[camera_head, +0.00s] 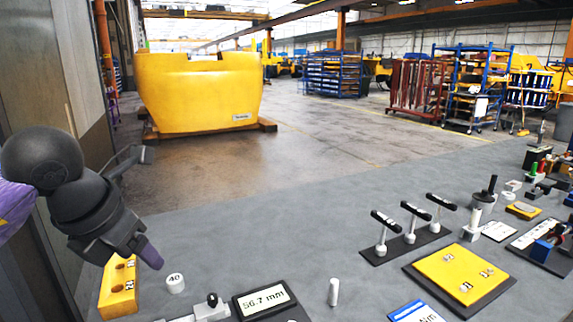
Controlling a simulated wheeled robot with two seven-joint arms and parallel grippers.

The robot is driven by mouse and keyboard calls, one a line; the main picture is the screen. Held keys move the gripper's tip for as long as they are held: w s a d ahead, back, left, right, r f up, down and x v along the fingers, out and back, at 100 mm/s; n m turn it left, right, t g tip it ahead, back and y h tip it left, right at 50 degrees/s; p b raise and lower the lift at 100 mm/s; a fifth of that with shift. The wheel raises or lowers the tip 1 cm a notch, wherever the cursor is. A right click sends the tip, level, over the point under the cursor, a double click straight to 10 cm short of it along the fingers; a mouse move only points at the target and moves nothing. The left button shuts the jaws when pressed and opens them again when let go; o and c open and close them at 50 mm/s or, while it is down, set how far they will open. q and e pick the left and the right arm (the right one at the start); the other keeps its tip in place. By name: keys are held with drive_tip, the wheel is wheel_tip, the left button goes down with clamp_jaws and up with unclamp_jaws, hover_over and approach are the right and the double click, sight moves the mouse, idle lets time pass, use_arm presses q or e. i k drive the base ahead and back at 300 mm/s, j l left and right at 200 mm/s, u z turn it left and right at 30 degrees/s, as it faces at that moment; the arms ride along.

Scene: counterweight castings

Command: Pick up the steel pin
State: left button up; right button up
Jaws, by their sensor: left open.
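A light grey upright cylinder, which looks like the steel pin (333,292), stands on the grey bench top near the front middle. My left gripper (146,252) is at the left, above the bench and apart from the pin, angled down to the right. It is open and I see nothing held in it; one purple fingertip shows clearly. The pin is well to its right and nearer the front edge of the picture. My right gripper is not in view.
Below my left gripper are a yellow block with holes (119,290) and a white cylinder marked 40 (175,284). A display reading 56.7 mm (265,300) lies left of the pin. Black-handled clamps (409,236) and a yellow plate (461,274) are to the right.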

sight(334, 285)
drive_tip(key=k+j, duration=0.2)
drive_tip(key=k, duration=0.15)
drive_tip(key=k+j, duration=0.2)
drive_tip(key=k, duration=0.2)
drive_tip(key=k+j, duration=0.2)
drive_tip(key=k, duration=0.15)
